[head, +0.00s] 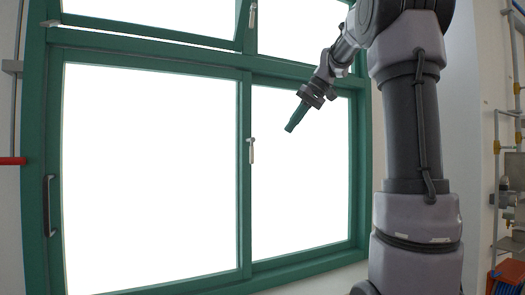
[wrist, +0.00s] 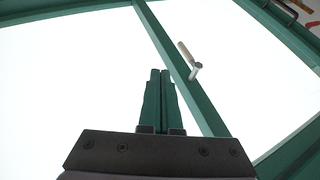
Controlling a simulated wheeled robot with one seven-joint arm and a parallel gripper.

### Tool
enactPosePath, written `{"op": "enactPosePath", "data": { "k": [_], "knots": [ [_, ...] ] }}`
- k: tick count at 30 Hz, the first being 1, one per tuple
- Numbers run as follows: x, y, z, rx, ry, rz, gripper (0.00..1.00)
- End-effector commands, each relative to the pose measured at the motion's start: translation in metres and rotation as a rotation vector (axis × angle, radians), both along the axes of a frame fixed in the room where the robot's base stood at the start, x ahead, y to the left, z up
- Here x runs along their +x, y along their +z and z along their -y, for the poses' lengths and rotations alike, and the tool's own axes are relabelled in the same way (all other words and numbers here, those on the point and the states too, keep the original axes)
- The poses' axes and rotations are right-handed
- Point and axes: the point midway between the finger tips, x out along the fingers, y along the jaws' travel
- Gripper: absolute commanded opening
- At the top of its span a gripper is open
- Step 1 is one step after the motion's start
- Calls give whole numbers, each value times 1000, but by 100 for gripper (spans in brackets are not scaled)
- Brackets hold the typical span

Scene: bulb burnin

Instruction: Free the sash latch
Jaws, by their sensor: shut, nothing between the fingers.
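The window has a green frame (head: 243,200) with bright white panes. A small pale sash latch (head: 251,150) sits on the upright bar between the two large lower panes, its lever pointing down. In the wrist view the latch (wrist: 190,62) shows a beige lever and a silver pivot, right of my fingertips and apart from them. My gripper (head: 289,130) has dark green fingers and is in front of the right pane, to the right of the latch. In the wrist view my gripper (wrist: 160,72) has both fingers together, with nothing between them.
A similar latch (head: 252,15) is on the upper window bar. A black pull handle (head: 49,205) is on the left frame. A red bar (head: 12,161) juts in at the far left. Pipes and shelving (head: 507,180) stand at the far right. The space before the panes looks clear.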

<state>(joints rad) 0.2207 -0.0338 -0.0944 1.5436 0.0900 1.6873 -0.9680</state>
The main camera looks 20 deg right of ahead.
Motion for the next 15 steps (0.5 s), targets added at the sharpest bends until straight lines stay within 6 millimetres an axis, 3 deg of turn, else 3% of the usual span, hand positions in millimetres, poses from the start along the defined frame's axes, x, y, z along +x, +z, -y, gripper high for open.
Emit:
{"op": "enactPosePath", "data": {
  "k": [15],
  "knots": [
    [5, -7, -4, 2, 6, 0, 0]
  ]
}}
